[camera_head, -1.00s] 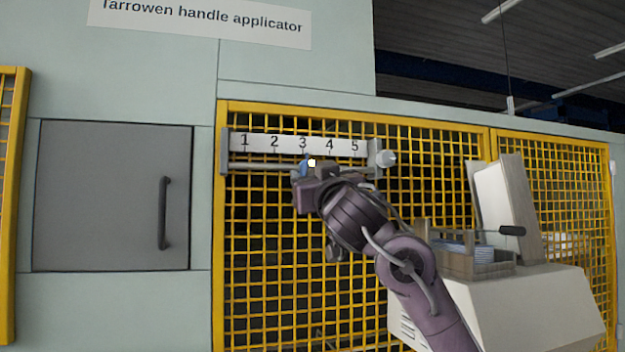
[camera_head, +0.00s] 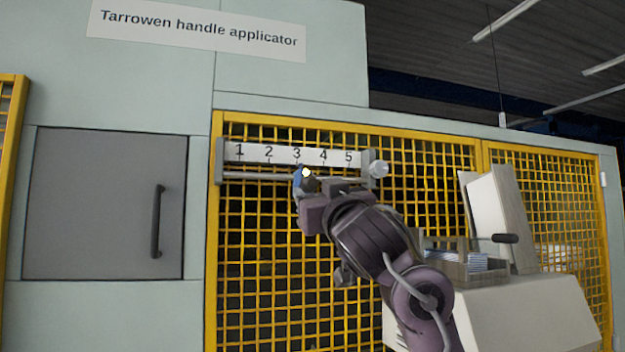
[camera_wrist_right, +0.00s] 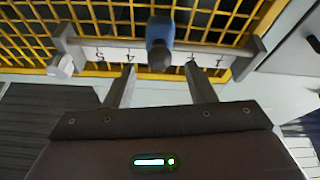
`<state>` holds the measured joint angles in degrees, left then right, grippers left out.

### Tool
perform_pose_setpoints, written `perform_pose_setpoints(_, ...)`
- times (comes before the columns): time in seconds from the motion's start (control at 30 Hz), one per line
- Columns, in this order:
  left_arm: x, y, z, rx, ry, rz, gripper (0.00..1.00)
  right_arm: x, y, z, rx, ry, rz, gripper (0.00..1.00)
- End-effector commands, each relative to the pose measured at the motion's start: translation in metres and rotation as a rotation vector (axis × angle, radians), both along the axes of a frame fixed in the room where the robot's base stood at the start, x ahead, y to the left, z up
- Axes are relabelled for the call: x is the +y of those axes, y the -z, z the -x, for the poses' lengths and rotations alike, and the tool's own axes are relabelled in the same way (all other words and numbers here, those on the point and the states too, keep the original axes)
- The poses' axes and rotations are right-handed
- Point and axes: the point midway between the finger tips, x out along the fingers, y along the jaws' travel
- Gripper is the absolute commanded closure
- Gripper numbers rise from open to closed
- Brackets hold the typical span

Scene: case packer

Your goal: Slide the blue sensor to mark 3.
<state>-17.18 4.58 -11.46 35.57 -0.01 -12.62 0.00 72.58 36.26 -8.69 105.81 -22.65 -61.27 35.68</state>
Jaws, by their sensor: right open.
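The blue sensor (camera_head: 298,180) sits on the rail under the number strip (camera_head: 262,154), below the 3. In the right wrist view, which is upside down, the blue sensor (camera_wrist_right: 160,32) covers the strip between the 4 and the 2, and its dark round knob (camera_wrist_right: 160,58) faces me. My right gripper (camera_wrist_right: 160,70) is open, its fingers on either side of the knob and apart from it; the fingertips barely reach its level. In the head view my right gripper (camera_head: 310,198) is just below and in front of the sensor, partly hiding it. My left gripper is not in view.
The rail ends in a grey block with a light knob (camera_head: 379,169) on the right. Yellow mesh (camera_head: 260,260) stands behind the rail. A grey door (camera_head: 100,205) is at left. A crate (camera_head: 470,268) stands on a pale cabinet (camera_head: 510,310) at right.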

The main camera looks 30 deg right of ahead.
Motion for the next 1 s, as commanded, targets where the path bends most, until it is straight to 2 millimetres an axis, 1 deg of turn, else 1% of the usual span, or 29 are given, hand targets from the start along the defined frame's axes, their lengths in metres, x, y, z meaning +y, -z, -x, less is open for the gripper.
perform_pose_setpoints(0.17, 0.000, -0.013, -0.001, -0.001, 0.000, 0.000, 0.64, -0.004, -0.009, -0.014, 0.002, 0.002, 0.002, 0.50)
perform_pose_setpoints(0.4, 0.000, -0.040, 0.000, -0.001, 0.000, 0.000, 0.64, -0.013, -0.025, -0.049, 0.002, 0.004, 0.001, 0.50)
perform_pose_setpoints(0.6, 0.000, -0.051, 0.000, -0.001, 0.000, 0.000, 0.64, -0.016, -0.030, -0.068, 0.000, 0.001, 0.001, 0.50)
perform_pose_setpoints(0.9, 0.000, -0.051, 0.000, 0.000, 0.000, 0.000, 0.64, -0.016, -0.029, -0.070, -0.002, 0.001, 0.000, 0.50)
perform_pose_setpoints(0.93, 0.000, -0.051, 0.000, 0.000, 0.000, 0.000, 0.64, -0.016, -0.029, -0.070, -0.002, 0.001, 0.000, 0.51)
perform_pose_setpoints(1.0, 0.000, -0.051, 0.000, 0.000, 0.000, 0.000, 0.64, -0.016, -0.029, -0.070, -0.002, 0.001, 0.000, 0.60)
